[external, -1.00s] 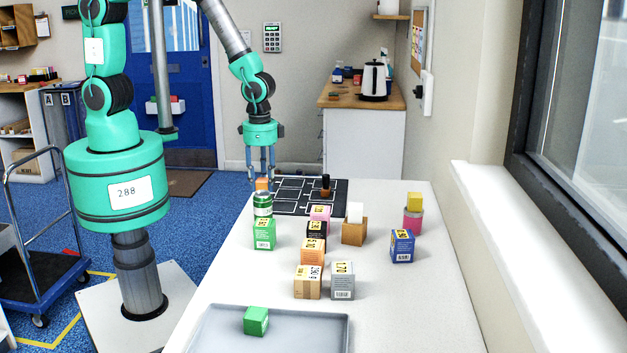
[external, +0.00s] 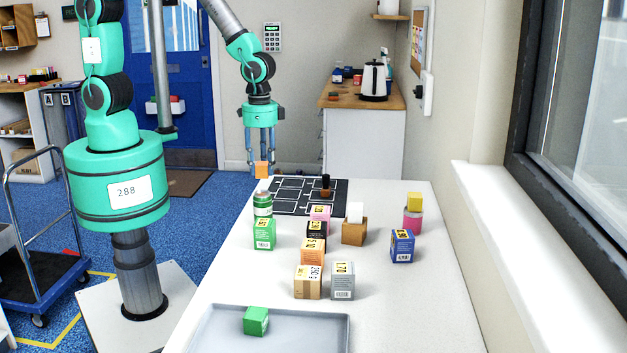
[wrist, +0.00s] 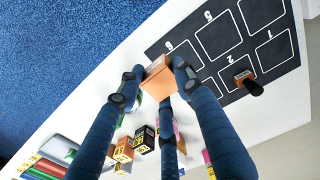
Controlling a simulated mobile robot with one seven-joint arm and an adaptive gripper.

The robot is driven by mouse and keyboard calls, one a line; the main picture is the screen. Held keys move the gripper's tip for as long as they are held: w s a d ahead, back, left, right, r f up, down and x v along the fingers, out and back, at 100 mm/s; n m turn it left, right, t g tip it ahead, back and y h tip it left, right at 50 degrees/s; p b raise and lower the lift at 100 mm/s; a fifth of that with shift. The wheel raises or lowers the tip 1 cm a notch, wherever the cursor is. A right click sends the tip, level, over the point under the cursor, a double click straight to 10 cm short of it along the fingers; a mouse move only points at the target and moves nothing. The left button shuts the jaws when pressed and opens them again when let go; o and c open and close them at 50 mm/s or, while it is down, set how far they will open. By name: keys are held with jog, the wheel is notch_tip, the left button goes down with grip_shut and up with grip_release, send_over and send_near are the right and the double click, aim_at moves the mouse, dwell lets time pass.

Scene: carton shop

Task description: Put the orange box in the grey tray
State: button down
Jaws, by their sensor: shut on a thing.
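A small orange box (external: 262,169) is held between the fingertips of my gripper (external: 261,160), which is shut on it. The box is in the air above the far left part of the white table, beyond a green can. In the wrist view the orange box (wrist: 158,79) sits between the fingers of my gripper (wrist: 155,78). The grey tray (external: 325,330) lies at the near end of the table, partly cut off by the picture's lower edge. A green box (external: 256,321) stands in the tray.
A green can (external: 262,204) stands below and nearer than the held box. Several labelled boxes, among them a green one (external: 264,233) and a grey one (external: 343,281), stand between it and the tray. A black marked mat (external: 290,205) lies at the far end. The table's right side is mostly clear.

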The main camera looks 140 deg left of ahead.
jog(key=w+d+r+p, duration=0.1)
jog(key=w+d, duration=0.3)
jog(key=w, duration=0.4)
jog(key=w+d+p, duration=0.1)
jog(key=w+d, duration=0.4)
jog(key=w, duration=0.2)
jog(key=w+d+r+p, duration=0.15)
jog(key=w+d, duration=0.25)
jog(key=w, duration=0.4)
jog(key=w+d+f+p, duration=0.1)
jog(key=w+d+p, duration=0.1)
jog(key=w+d, duration=0.7)
jog(key=w+d+f+p, duration=0.15)
jog(key=w+d, duration=0.35)
jog(key=d, duration=0.8)
jog(key=shift+w+f, duration=0.1)
jog(key=shift+f, duration=2.55)
jog(key=shift+w, duration=0.1)
jog(key=shift+w+d+f, duration=0.1)
jog(key=shift+w+f, duration=0.15)
jog(key=shift+w, duration=2.4)
jog(key=shift+w+d+f, duration=0.15)
jog(key=shift+w+f, duration=0.1)
jog(key=shift+w, duration=2.35)
jog(key=shift+w+d+f, duration=0.1)
jog(key=shift+w+f, duration=0.15)
jog(key=shift+w, duration=2.4)
